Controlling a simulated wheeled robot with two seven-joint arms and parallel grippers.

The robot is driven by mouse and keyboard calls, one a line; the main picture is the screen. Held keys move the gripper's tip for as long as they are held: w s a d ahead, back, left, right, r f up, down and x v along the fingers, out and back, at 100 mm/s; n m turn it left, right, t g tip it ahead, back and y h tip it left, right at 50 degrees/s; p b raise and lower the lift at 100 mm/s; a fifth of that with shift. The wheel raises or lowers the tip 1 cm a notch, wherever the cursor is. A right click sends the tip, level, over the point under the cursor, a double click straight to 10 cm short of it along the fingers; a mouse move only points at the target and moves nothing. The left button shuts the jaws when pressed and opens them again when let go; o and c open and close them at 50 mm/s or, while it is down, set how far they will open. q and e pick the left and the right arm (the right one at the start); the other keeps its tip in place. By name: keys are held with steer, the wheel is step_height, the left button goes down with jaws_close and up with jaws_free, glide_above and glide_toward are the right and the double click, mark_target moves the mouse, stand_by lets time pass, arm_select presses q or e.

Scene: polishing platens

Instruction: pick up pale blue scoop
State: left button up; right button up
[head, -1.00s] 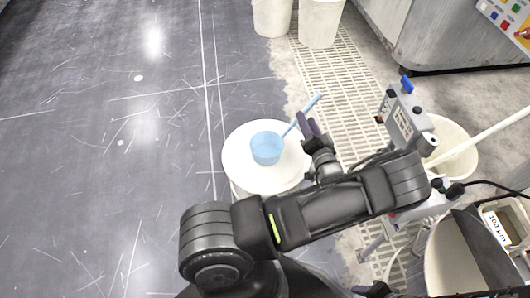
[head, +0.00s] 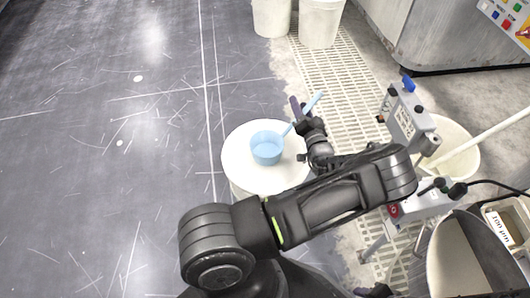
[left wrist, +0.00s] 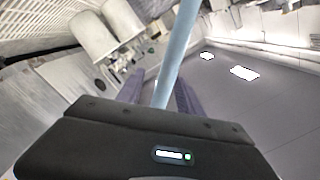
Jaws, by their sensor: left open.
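The pale blue scoop (head: 266,149) rests with its round cup on a white round surface (head: 240,172). Its handle slants up to the right. My left gripper (head: 301,108) is at the handle, with its purple fingers open. In the left wrist view the scoop's handle (left wrist: 176,50) runs between the two open fingers of the left gripper (left wrist: 160,92). It is apart from at least the left finger; contact with the right finger is unclear. The cup is hidden there. My right gripper cannot be made out.
White buckets (head: 320,22) stand at the back on a floor grating (head: 345,75). A grey device with a blue knob (head: 408,115) and a white bucket with a pole (head: 457,150) stand at the right. The dark scratched floor (head: 110,150) at left is clear.

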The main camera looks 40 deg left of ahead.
arm_select(q)
steer(key=shift+c, duration=0.3)
jaws_close()
stand_by(0.6)
stand_by(0.9)
